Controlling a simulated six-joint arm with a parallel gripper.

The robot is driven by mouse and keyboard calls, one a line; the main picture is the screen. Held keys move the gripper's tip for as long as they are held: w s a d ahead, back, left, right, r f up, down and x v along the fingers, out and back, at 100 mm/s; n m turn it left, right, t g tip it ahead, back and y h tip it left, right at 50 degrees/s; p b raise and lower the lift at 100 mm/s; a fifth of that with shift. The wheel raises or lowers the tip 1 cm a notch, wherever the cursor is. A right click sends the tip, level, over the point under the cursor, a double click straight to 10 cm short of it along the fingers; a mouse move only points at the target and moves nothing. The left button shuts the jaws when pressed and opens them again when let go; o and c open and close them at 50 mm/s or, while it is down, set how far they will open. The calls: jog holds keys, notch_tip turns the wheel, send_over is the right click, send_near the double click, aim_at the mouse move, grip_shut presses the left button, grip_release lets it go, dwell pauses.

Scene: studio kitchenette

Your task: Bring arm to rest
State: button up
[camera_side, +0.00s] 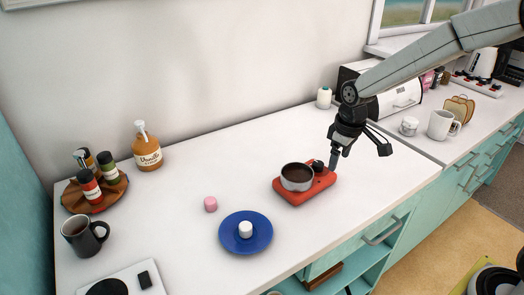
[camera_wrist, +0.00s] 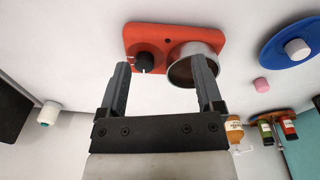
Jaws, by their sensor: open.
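My gripper (camera_side: 361,153) is open with nothing between its fingers, above the counter at the right end of the red hot plate. In the wrist view my gripper (camera_wrist: 164,78) shows its two fingers spread wide. The red hot plate (camera_side: 318,188) lies on the white counter with a dark knob at its far end; it also shows in the wrist view (camera_wrist: 148,32). A metal pot (camera_side: 297,177) with dark contents sits on the hot plate. In the wrist view the pot (camera_wrist: 194,66) is partly behind the right finger.
A blue plate (camera_side: 229,243) holds a white marshmallow-like piece (camera_side: 245,229); a pink one (camera_side: 210,204) lies beside it. A wooden rack of bottles (camera_side: 72,198), a syrup bottle (camera_side: 147,150) and a dark mug (camera_side: 85,236) stand left. A white mug (camera_side: 441,124) stands right.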

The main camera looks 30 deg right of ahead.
jog(key=s+a+f+m, duration=0.1)
jog(key=s, duration=0.6)
jog(key=s+f+m+t, duration=0.1)
jog(key=s+m, duration=0.1)
jog(key=s, duration=0.5)
jog(key=shift+s+a+f, duration=0.15)
jog(key=shift+s+a, duration=0.2)
jog(key=shift+s, duration=0.05)
